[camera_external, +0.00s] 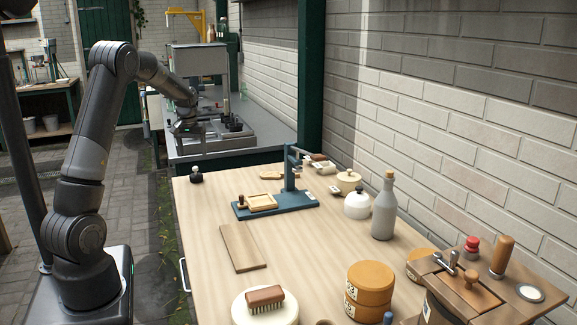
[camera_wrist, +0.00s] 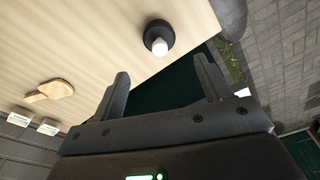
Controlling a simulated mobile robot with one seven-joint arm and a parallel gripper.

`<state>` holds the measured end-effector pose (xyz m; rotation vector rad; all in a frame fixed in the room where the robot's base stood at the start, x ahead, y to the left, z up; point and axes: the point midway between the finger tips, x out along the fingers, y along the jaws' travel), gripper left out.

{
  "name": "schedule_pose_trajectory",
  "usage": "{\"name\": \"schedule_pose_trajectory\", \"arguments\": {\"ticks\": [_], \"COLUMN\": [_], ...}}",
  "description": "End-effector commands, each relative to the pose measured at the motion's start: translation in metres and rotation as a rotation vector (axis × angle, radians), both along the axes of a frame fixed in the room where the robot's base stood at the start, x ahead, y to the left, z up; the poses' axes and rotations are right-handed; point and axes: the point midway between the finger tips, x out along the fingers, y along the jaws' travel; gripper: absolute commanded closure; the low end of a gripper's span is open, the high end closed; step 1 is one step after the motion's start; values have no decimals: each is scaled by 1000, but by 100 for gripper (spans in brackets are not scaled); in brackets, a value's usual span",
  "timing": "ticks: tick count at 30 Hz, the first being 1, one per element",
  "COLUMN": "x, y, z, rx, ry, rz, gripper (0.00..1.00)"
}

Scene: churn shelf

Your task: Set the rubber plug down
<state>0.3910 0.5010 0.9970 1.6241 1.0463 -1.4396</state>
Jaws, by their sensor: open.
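The rubber plug (camera_external: 196,175) is small, dark and round, and stands on the wooden table near its far left corner. In the wrist view the rubber plug (camera_wrist: 158,48) is a black disc with a pale knob on top, close to the table's edge. My gripper (camera_external: 188,130) hangs above and beyond that corner, apart from the plug. In the wrist view my gripper (camera_wrist: 162,68) is open and empty, with the plug ahead of its fingertips.
The wooden table (camera_external: 205,215) holds a blue press stand (camera_external: 275,205), a brown board (camera_external: 241,247), a grey bottle (camera_external: 384,208), a brush (camera_external: 265,297) and stacked round boxes (camera_external: 369,290). A grey bench (camera_external: 262,125) stands behind. The table around the plug is clear.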

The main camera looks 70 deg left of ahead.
Motion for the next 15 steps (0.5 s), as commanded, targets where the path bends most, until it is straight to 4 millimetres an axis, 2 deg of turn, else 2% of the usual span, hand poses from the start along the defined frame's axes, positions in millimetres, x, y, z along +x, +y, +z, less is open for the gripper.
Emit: {"name": "schedule_pose_trajectory", "arguments": {"ticks": [5,15], "x": [0,2], "y": [-2,-7], "z": [17,22], "rx": [1,1], "ry": [0,-3], "rz": [-1,-9], "gripper": [29,29]}}
